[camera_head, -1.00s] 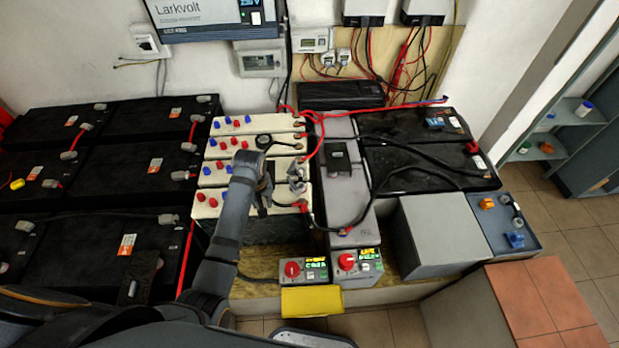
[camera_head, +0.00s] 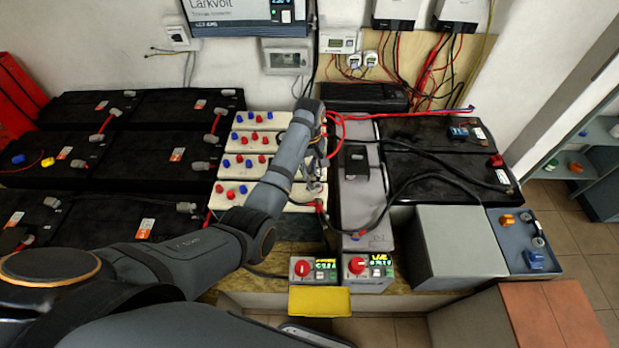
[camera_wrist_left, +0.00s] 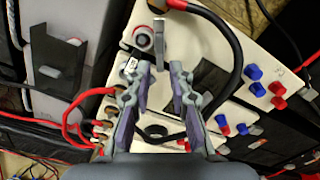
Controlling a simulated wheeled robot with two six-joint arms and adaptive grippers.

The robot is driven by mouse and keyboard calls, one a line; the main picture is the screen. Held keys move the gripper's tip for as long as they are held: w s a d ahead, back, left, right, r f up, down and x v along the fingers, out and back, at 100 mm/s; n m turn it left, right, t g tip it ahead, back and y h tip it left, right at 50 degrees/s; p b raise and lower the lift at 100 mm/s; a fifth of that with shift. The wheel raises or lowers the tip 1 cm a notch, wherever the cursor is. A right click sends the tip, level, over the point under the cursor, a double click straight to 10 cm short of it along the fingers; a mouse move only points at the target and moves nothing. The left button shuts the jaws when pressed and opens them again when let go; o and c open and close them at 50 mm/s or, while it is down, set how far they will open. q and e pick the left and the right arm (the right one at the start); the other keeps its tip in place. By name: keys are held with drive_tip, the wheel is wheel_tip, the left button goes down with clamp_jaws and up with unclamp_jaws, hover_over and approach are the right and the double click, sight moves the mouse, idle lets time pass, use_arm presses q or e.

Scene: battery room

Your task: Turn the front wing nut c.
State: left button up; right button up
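My left gripper (camera_head: 313,172) hangs over the right end of the white batteries (camera_head: 262,180) in the head view, partly hidden by its own arm. In the left wrist view the left gripper (camera_wrist_left: 155,68) is open, with white battery top showing between its fingers. A grey fitting that looks like a wing nut (camera_wrist_left: 143,38), with a reddish base, stands just beyond the fingertips, apart from them. A small marked tag (camera_wrist_left: 131,66) lies by the left finger; its letter is unclear. I cannot tell which nut is c. My right gripper is not in view.
A black cable (camera_wrist_left: 232,60) curves close by on the right of the fingers. Red cables (camera_wrist_left: 78,120) lie to the left. Red and blue caps (camera_wrist_left: 265,85) stand on the batteries. A grey battery (camera_head: 360,205) is on the right, with two red-knob boxes in front (camera_head: 303,268).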

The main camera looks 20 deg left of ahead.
sight(309, 182)
use_arm(q)
wheel_tip(309, 182, down, 6)
drive_tip(key=shift+r, duration=0.2)
drive_tip(key=shift+c, duration=0.4)
clamp_jaws()
